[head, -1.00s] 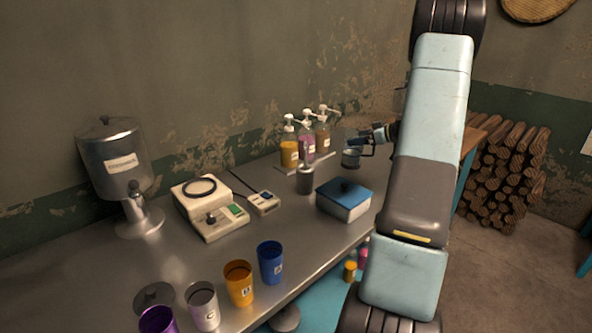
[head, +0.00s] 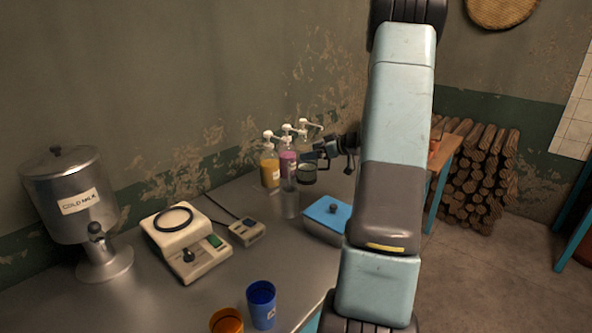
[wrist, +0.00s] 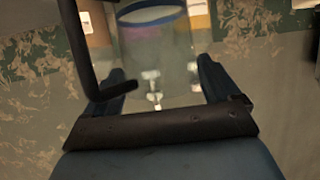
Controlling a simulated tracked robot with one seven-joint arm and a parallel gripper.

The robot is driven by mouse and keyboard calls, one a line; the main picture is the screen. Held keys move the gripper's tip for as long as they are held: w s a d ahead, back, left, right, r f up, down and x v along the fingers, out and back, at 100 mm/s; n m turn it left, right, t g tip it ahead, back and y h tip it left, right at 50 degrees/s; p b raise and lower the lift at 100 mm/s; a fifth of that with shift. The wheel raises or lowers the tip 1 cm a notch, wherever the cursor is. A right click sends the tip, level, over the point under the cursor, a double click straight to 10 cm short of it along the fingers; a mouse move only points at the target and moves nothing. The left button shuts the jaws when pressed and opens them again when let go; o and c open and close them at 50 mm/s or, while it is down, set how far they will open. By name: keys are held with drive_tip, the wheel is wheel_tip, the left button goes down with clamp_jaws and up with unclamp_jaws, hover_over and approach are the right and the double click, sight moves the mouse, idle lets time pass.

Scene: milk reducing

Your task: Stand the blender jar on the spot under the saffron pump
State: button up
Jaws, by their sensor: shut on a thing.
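The clear blender jar (head: 308,173) with its dark handle is in my gripper (head: 327,151), in front of the pump bottles. In the wrist view, the see-through jar (wrist: 158,55) shows between the fingers (wrist: 160,82), with the dark handle at left. My gripper is shut on the jar, which looks about upright. The saffron pump (head: 269,170) is the yellow-orange bottle with a white pump head, leftmost in the row and left of the jar. I cannot make out the spot under its nozzle. Whether the jar is clear of the counter is hard to tell.
A pink pump bottle (head: 288,163) and a brown one (head: 304,145) stand beside the saffron one. A blue-lidded box (head: 326,215), a scale (head: 184,245) and a milk dispenser (head: 75,200) stand on the counter.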

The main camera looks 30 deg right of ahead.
sight(297, 158)
drive_tip(key=a, duration=0.2)
drive_tip(key=s+a, duration=0.1)
drive_tip(key=a, duration=0.2)
drive_tip(key=s+a, duration=0.1)
drive_tip(key=a, duration=0.2)
drive_tip(key=shift+a+f, duration=0.15)
drive_tip(key=shift+f, duration=1.6)
drive_tip(key=o, duration=1.4)
drive_tip(key=shift+f, duration=0.1)
